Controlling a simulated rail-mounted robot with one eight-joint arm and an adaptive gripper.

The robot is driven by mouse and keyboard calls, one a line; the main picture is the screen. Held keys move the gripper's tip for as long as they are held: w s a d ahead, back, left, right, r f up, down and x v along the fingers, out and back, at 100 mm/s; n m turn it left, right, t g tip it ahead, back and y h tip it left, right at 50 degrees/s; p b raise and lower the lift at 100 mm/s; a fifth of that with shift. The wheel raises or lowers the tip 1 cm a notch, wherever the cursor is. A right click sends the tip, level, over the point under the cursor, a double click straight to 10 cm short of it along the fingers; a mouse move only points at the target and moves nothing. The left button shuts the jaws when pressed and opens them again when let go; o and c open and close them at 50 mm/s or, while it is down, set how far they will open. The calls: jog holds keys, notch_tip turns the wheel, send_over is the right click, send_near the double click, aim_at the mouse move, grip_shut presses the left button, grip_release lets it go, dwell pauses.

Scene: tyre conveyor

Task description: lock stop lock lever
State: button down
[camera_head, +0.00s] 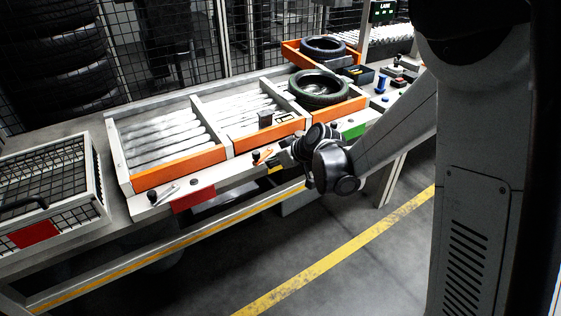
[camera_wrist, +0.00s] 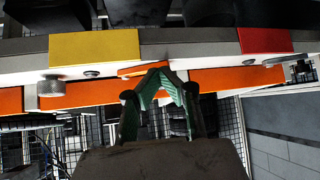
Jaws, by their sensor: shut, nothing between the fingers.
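An orange lever (camera_head: 267,154) sits on the pale front rail of the roller conveyor, beside a black knob (camera_head: 256,158). A pale lever (camera_head: 168,191) lies on the same rail farther left. Neither lever carries a readable label, so I cannot tell from the picture which is the stop lock lever. My gripper (camera_head: 282,154) is close to the orange lever's right side. In the wrist view, the green-lined fingers (camera_wrist: 160,72) meet at their tips with nothing between them. An orange piece (camera_wrist: 140,70) shows just at the tips; whether they touch it is unclear.
A yellow plate (camera_wrist: 95,47) and a red plate (camera_wrist: 264,40) are on the rail, either side of my fingers. A tyre (camera_head: 319,88) lies on the right conveyor section. A wire-mesh-topped box (camera_head: 102,190) stands at the left. Floor in front is clear.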

aim_at(259, 158)
jog(key=shift+w+a, duration=1.1)
jog(key=shift+a, duration=0.1)
